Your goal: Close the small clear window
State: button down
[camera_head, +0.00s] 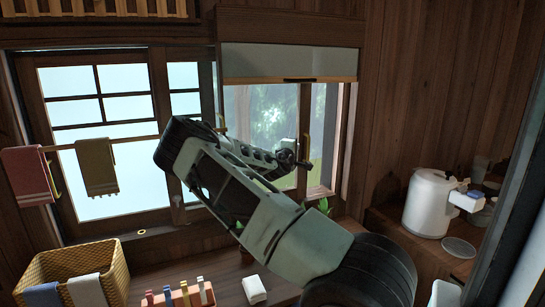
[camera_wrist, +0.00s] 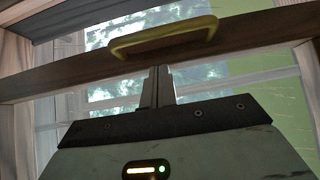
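The small clear window (camera_head: 262,112) is in the middle of the head view, with greenery blurred behind its pane. Its upright wooden edge (camera_head: 304,104) stands apart from the outer frame at the right, with a strip of outside between them. My gripper (camera_head: 303,155) is in front of this edge. In the wrist view, a yellow handle (camera_wrist: 165,36) sits on a wooden bar (camera_wrist: 230,40). My gripper's fingers (camera_wrist: 158,80) are together with nothing seen between them, just below the handle. I cannot tell whether they touch the bar.
A towel rail with a red towel (camera_head: 28,174) and an olive towel (camera_head: 97,166) crosses the left panes. A wicker basket (camera_head: 120,272), a small rack (camera_head: 180,297) and a plant (camera_head: 323,206) are below. A white pot (camera_head: 428,203) stands at right.

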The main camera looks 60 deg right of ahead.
jog(key=s+d+b, duration=0.3)
jog(key=s+d, duration=0.5)
jog(key=d, duration=0.3)
jog(key=shift+d+b, duration=0.4)
jog(key=shift+r, duration=0.1)
